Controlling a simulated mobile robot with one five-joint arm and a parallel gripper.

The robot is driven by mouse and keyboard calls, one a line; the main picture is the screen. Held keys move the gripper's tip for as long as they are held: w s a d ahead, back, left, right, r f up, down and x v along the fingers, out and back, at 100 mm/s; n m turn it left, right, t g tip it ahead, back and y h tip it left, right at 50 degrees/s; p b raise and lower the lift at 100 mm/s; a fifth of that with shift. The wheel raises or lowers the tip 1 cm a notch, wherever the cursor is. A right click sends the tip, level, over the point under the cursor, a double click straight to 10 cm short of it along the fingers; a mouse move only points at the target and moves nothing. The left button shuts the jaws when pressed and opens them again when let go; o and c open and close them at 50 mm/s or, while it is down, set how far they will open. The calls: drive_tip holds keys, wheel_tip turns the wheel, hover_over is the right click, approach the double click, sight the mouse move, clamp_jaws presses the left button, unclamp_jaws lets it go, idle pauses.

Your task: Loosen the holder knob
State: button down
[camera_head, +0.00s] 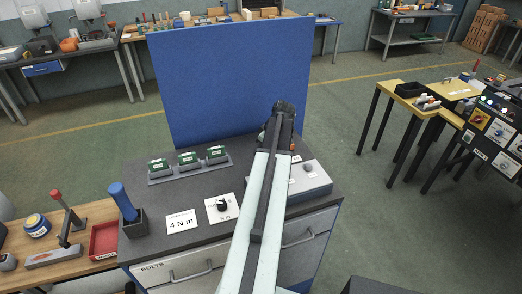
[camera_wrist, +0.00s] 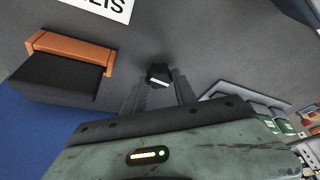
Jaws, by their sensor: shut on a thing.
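In the wrist view a small black knob (camera_wrist: 158,70) with a pale lower edge sits between the ends of my two dark fingers. My gripper (camera_wrist: 160,86) is shut on this knob. In the head view my arm reaches over the dark bench top (camera_head: 160,251), and its end (camera_head: 284,112) is in front of the blue panel; the gripped knob and fingertips are hidden there. An orange and black block (camera_wrist: 68,62) lies left of my fingers in the wrist view.
On the bench stand a rack of green-labelled units (camera_head: 189,165), a blue-handled tool (camera_head: 122,200) in a black holder, a 4 N m card (camera_head: 182,221), a dial plate (camera_head: 232,208) and a grey box (camera_head: 318,183). The blue panel (camera_head: 230,80) rises behind.

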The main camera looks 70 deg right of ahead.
drive_tip(key=shift+n+y, duration=0.3)
drive_tip(key=shift+n, duration=0.2)
drive_tip(key=c, duration=1)
unclamp_jaws()
drive_tip(key=p+v, duration=0.7)
drive_tip(key=shift+s+r, duration=0.25)
drive_tip(key=shift+r, duration=0.1)
